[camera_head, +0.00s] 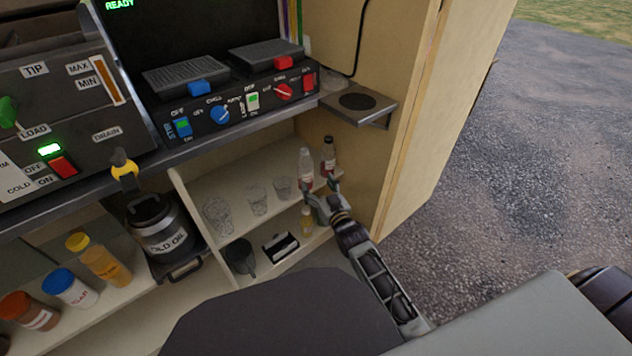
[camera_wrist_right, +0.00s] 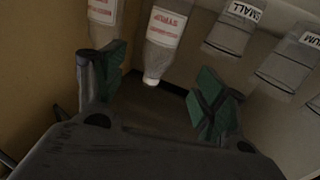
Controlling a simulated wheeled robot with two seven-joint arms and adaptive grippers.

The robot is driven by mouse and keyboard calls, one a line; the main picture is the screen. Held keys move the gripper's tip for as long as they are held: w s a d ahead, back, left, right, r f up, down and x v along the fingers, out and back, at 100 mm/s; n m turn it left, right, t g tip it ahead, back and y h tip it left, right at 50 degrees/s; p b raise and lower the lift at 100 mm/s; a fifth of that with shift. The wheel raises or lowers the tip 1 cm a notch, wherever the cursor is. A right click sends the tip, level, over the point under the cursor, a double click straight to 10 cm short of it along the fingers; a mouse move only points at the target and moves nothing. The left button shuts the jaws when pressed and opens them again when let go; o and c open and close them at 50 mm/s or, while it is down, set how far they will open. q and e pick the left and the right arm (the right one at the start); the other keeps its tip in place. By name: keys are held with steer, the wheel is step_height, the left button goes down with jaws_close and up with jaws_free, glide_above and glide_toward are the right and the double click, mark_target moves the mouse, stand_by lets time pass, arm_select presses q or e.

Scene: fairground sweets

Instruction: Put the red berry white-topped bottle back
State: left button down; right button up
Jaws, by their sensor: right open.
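The white-topped bottle (camera_head: 305,165) with a reddish label stands upright on the upper shelf of the cubby, next to a dark-topped bottle (camera_head: 328,152). In the right wrist view, a pale bottle with a red-lettered label (camera_wrist_right: 166,30) lies ahead between the fingers, and a second labelled bottle (camera_wrist_right: 103,12) is at the left, cut off by the frame. My right gripper (camera_head: 321,190) is open and empty, just in front of the two bottles; it also shows in the right wrist view (camera_wrist_right: 160,85). The flavour wording is too small to read. My left gripper is not in view.
Clear cups (camera_head: 257,200) stand left of the bottles on the shelf (camera_head: 237,180). The counter (camera_head: 240,138) overhangs; a wooden side wall (camera_head: 385,120) bounds the right.

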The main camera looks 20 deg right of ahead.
steer(key=shift+s, duration=0.2)
steer(key=shift+f, duration=0.1)
stand_by(0.5)
steer(key=s+a+f+g, duration=0.3)
steer(key=s+f+g, duration=0.1)
steer(key=s, duration=0.5)
steer(key=s+a+f+g+y, duration=0.1)
steer(key=s+a+f+g, duration=0.2)
steer(key=s, duration=0.7)
steer(key=s+a+f+g+y, duration=0.1)
steer(key=s+a+f+g, duration=0.2)
steer(key=s, duration=0.7)
step_height(320, 180, down, 4)
steer(key=shift+f+n+g, duration=0.2)
steer(key=shift+n+g, duration=0.2)
steer(key=shift+g, duration=0.7)
steer(key=shift+w+p, duration=0.1)
steer(key=shift+p, duration=0.35)
